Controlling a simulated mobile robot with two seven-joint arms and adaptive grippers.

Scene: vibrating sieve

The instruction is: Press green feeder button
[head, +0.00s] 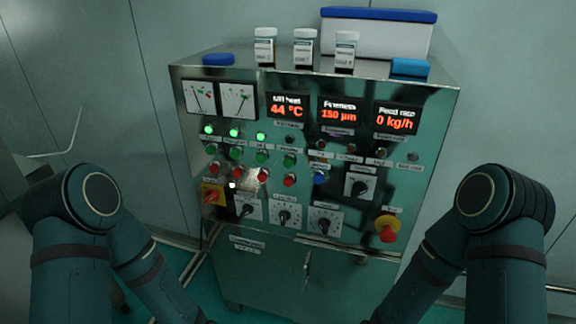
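A metal control cabinet (345,105) stands in front of me in the head view. A row of green buttons is on its left half, including a left one (211,149) and the rightmost one (289,160). The labels are too small to read, so I cannot tell which is the feeder button. Three lamps above the row glow green; the lamp (289,139) above the rightmost button is dark. The feed rate display (395,118) reads 0 kg/h. Both my arms bend down at the sides, and both grippers are out of view.
Red buttons (290,180) sit below the green ones. A red knob on a yellow plate (212,195) is at left, and a red stop button (387,229) at lower right. Dials (285,215) line the lower panel. Bottles (304,48) and a blue-lidded box (375,35) stand on top.

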